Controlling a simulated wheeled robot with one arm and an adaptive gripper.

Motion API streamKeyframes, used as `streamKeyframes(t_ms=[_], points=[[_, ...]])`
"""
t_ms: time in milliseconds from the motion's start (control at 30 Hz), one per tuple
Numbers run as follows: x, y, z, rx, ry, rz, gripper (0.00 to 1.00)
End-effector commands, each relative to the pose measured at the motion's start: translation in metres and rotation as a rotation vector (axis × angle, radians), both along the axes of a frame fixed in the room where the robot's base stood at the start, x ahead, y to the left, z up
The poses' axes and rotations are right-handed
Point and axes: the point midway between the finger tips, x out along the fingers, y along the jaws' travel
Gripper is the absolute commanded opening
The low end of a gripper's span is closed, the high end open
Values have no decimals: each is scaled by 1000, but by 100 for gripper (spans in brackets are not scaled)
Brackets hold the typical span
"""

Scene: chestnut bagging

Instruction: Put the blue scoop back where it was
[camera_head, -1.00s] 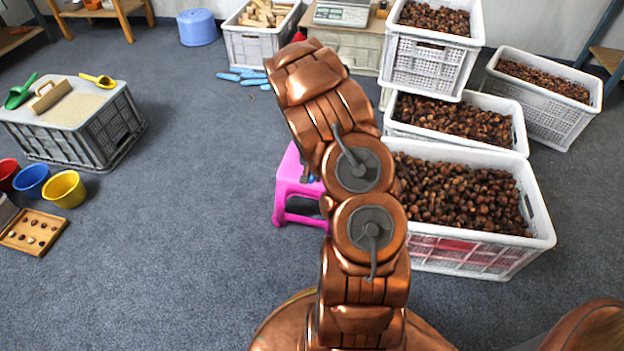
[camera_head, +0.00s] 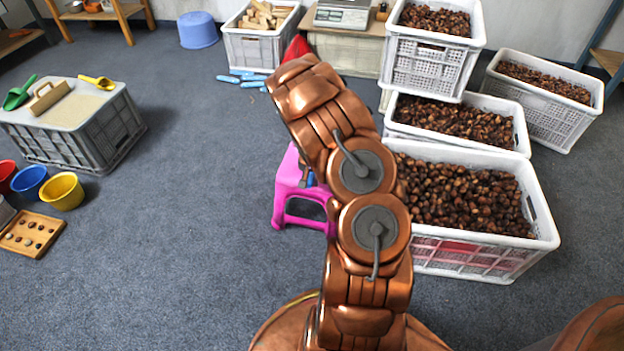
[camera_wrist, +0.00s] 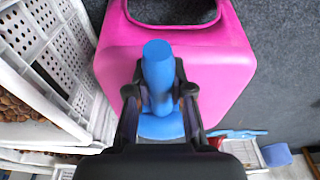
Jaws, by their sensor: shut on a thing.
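The blue scoop (camera_wrist: 158,72) is in the wrist view, its rounded handle between the fingers of my gripper (camera_wrist: 160,92). The gripper is shut on the handle. Part of the scoop's wider blue body (camera_wrist: 160,126) shows below the handle, partly hidden by the gripper. The scoop is over the seat of the pink stool (camera_wrist: 112,62); I cannot tell whether it touches. In the head view my arm hides most of the gripper; a little blue shows beside the pink stool's seat (camera_head: 287,180).
A white crate of chestnuts (camera_head: 545,235) stands close to the stool's right, with more crates behind. Several blue items (camera_head: 252,84) lie on the floor behind. A grey crate with a green scoop (camera_head: 20,92) and yellow scoop (camera_head: 98,82) stands left. The floor between is clear.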

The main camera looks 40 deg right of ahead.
Motion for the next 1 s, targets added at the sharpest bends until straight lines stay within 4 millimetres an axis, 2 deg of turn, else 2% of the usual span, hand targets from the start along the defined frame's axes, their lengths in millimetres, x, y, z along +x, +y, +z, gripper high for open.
streamKeyframes(t_ms=[33,67,267,667,867,1000], points=[[0,0,-1,1,1,0,0],[0,0,-1,0,0,1,24],[0,0,-1,0,0,0,45],[0,0,1,0,0,0,46],[-1,2,17,-1,0,1,46],[-2,5,38,0,-1,0,46]])
